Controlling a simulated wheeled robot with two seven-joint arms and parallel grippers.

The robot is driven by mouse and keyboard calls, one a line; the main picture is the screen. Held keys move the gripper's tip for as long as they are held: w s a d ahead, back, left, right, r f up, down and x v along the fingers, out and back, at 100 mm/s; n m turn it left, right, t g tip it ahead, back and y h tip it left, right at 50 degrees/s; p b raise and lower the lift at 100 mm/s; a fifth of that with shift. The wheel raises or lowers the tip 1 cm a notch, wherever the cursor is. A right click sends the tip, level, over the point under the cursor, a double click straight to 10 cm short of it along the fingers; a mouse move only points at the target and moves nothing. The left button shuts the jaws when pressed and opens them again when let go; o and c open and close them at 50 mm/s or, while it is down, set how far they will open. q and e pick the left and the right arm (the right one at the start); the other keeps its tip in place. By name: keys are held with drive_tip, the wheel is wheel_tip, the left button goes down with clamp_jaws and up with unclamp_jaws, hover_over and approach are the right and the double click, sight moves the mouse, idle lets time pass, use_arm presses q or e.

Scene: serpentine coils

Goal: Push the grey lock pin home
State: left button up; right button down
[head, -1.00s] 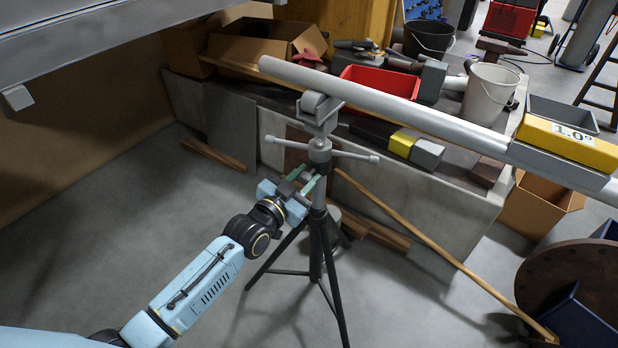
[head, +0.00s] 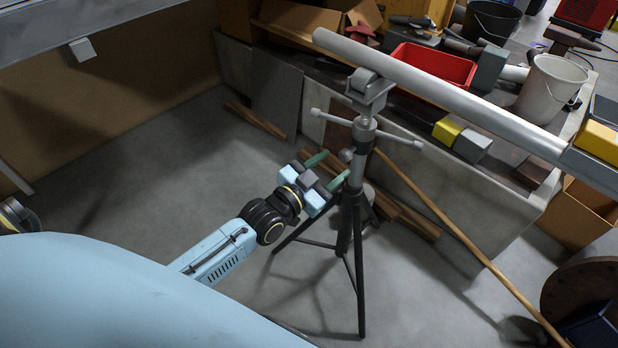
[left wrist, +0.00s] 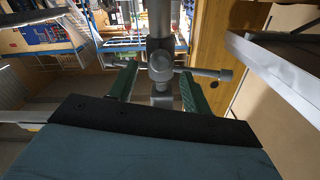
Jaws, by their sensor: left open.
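The grey lock pin (head: 346,155) shows as a small round knob on the side of the black tripod stand (head: 354,215), below its T-handle (head: 364,124). In the left wrist view the pin (left wrist: 160,64) faces the camera, and its depth in the stand cannot be told. My left gripper (head: 337,164) is open, its green fingers pointing at the stand. In the left wrist view the fingers (left wrist: 157,85) stand on either side of the pin, with nothing gripped. Whether they touch the stand is unclear. My right gripper is not in view.
A long grey pipe (head: 450,90) rests on the stand's roller head (head: 369,85) and runs right. Behind is a workbench with a red bin (head: 432,66) and a white bucket (head: 551,88). A wooden pole (head: 455,230) leans at right.

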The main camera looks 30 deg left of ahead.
use_arm(q)
drive_tip(key=p+v, duration=0.1)
drive_tip(key=v, duration=0.6)
drive_tip(key=shift+s+a, duration=0.15)
drive_tip(key=shift+s, duration=0.05)
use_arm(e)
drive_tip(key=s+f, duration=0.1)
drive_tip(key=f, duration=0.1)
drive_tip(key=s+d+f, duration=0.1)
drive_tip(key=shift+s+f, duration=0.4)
